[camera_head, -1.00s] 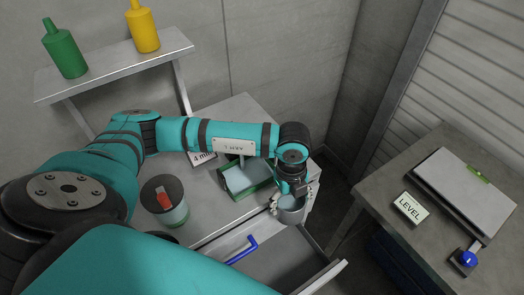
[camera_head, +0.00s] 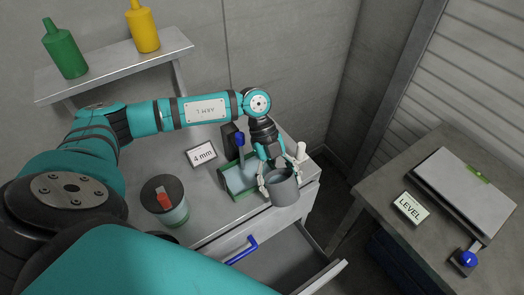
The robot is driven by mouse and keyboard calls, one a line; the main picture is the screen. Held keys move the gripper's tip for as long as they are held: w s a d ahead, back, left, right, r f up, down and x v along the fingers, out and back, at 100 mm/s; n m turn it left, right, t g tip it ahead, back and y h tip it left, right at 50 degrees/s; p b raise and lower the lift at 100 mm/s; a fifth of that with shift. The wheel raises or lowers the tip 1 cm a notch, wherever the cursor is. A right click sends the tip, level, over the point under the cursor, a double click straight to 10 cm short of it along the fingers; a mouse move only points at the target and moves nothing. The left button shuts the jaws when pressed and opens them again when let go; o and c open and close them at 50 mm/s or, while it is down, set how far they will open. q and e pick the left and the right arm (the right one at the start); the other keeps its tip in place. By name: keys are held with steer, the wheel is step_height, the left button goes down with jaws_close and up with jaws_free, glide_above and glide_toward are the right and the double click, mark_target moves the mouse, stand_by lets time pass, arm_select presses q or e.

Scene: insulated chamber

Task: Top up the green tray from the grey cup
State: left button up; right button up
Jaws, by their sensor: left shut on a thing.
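The grey cup (camera_head: 284,190) is held between the fingers of my left gripper (camera_head: 277,177), near the front right edge of the grey cabinet top. It looks roughly upright; its contents cannot be made out. The green tray (camera_head: 222,178) sits on the cabinet top just left of the cup, with a pale surface inside its green rim. Part of the tray is hidden behind the gripper. My right gripper is not in view.
A "4 mm" sign (camera_head: 202,155) stands behind the tray. A jar with a red item (camera_head: 165,200) stands at left. An open drawer (camera_head: 290,262) juts out below. A shelf (camera_head: 115,66) holds green and yellow bottles. A right table bears a "LEVEL" sign (camera_head: 410,208) and a hinged panel (camera_head: 464,192).

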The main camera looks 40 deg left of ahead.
mark_target(275, 182)
arm_select(q)
steer(key=shift+w+a+r+h, duration=0.15)
steer(key=shift+a+r+h, duration=0.05)
steer(key=shift+a+h, duration=0.2)
stand_by(0.3)
steer(key=shift+w+a+r+g+h, duration=0.1)
steer(key=shift+r+g+h, duration=0.25)
steer(key=shift+r, duration=0.55)
steer(key=shift+a+r+g+h, duration=0.15)
steer(key=shift+r+h, duration=0.3)
steer(key=shift+r, duration=0.4)
steer(key=shift+r, duration=0.2)
stand_by(0.3)
steer(key=shift+r+h, duration=0.55)
steer(key=shift+h, duration=0.05)
steer(key=shift+a+r+g+h, duration=0.1)
steer(key=shift+r+g+h, duration=0.45)
steer(key=shift+r, duration=0.3)
steer(key=shift+w+a+r+g+h, duration=0.1)
steer(key=shift+r+g+h, duration=0.1)
steer(key=shift+r+h, duration=0.4)
steer(key=shift+w+a+r+g+h, duration=0.1)
steer(key=shift+r+g+h, duration=0.05)
steer(key=shift+r+h, duration=0.4)
steer(key=shift+s+r, duration=0.1)
steer(key=shift+r, duration=0.15)
